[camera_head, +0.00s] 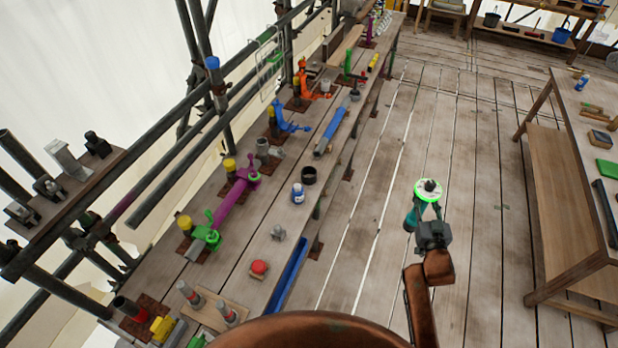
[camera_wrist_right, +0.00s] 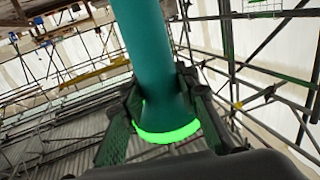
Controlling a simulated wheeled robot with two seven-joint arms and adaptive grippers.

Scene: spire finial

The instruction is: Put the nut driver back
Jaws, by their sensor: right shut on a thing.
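My right gripper (camera_head: 430,213) is shut on a teal cylindrical tool, which I take to be the nut driver (camera_head: 410,219). It is held above the plank floor, to the right of the long workbench (camera_head: 245,262). A round pale end with a bright green rim and a dark knob shows at the gripper. In the right wrist view the thick teal shaft (camera_wrist_right: 150,50) stands between the two fingers (camera_wrist_right: 160,112), with a glowing green ring at its near end. I cannot make out an empty holder for it. My left gripper is not in view.
The bench carries a magenta pipe (camera_head: 232,207), a blue-labelled bottle (camera_head: 298,193), a black cup (camera_head: 309,175), a red button (camera_head: 259,268) and a wooden block with posts (camera_head: 208,312). Scaffold poles stand beyond it. Another wooden table (camera_head: 567,190) stands at right. The floor between is clear.

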